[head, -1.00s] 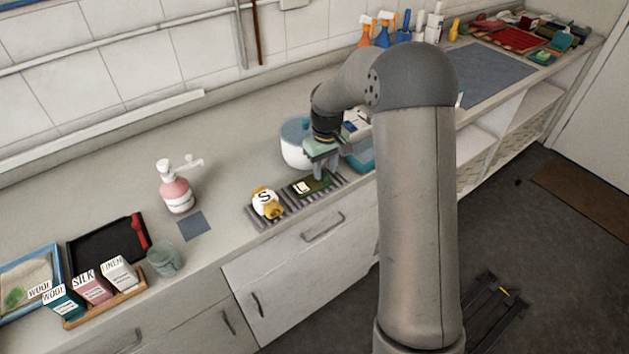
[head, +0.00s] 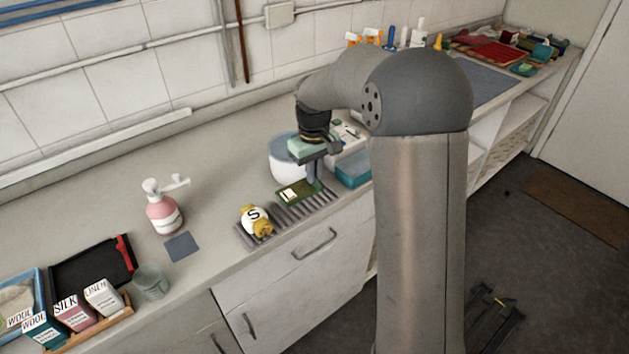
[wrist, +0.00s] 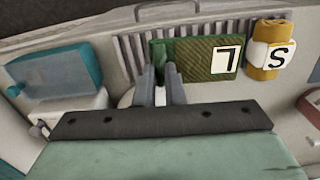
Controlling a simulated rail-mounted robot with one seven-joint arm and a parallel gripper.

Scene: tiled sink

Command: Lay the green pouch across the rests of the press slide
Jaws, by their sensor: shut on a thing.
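The green pouch (head: 289,196) with a white label marked L is in my gripper (head: 314,176), over the right part of the grey ribbed rack (head: 322,204). In the wrist view the pouch (wrist: 190,60) extends right from my gripper (wrist: 161,78), whose fingers are shut on its left end. It appears raised a little off the ribs. A yellow roll (head: 263,226) with a white S label sits on the rack's left part. I cannot tell which thing is the press slide.
A white tub (head: 282,158), a white box-like device (head: 352,135) and a teal bin (head: 353,172) stand close behind and right of the rack. A pink pump bottle (head: 163,214) stands to the left. The counter between bottle and tub is clear.

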